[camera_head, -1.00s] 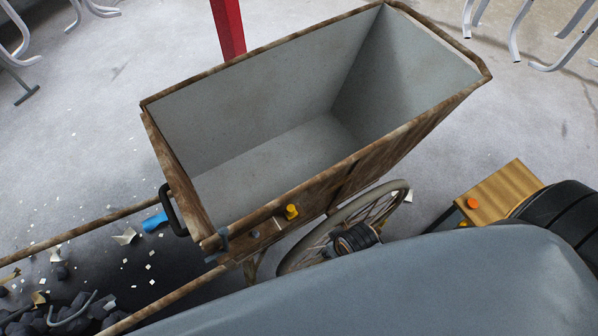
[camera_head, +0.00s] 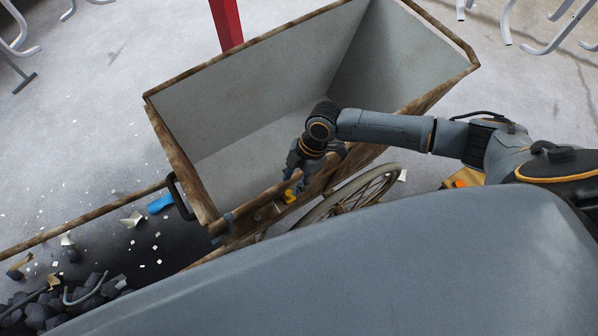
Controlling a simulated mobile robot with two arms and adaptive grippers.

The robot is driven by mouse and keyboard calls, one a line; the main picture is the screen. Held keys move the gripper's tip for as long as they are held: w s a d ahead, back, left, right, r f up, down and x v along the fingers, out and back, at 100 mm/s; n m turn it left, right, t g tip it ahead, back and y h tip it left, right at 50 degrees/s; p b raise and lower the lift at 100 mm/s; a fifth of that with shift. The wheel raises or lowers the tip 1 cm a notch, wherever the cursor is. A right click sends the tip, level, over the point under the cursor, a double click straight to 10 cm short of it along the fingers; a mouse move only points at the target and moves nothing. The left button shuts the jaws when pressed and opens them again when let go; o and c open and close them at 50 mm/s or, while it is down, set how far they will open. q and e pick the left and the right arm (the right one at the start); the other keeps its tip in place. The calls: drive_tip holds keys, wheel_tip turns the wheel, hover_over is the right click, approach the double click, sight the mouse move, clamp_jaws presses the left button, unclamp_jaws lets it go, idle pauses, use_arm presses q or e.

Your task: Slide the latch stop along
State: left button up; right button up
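The latch stop appears to be the small yellow piece (camera_head: 289,196) on the near side wall of a rusty-rimmed cart (camera_head: 184,167), close to its lower left corner. My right gripper (camera_head: 297,181) points down just above and behind the yellow piece, at the cart's near rim. Its fingers are small, dark and partly hidden, so I cannot tell whether they are open or shut or touch the yellow piece. My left gripper is out of view.
A black handle (camera_head: 180,197) sits on the cart's left end. A spoked wheel (camera_head: 368,190) stands below the near side. A red post (camera_head: 226,25) rises behind. Dark lumps (camera_head: 90,295) and white scraps lie on the floor at left. The cart's interior looks empty.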

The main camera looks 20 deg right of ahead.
sight(290, 192)
drive_tip(key=f+b, duration=0.4)
drive_tip(key=f, duration=0.1)
drive_tip(key=f+b, duration=0.2)
drive_tip(key=f, duration=0.1)
drive_tip(key=shift+a+f+b, duration=0.15)
drive_tip(key=shift+a+b, duration=0.15)
drive_tip(key=shift+b, duration=0.05)
drive_tip(key=shift+o, duration=0.6)
drive_tip(key=shift+a, duration=0.1)
drive_tip(key=shift+r, duration=0.2)
clamp_jaws()
drive_tip(key=shift+r, duration=0.1)
drive_tip(key=shift+w+r, duration=0.1)
drive_tip(key=shift+w, duration=0.1)
drive_tip(key=shift+o, duration=0.9)
unclamp_jaws()
drive_tip(key=shift+w, duration=0.15)
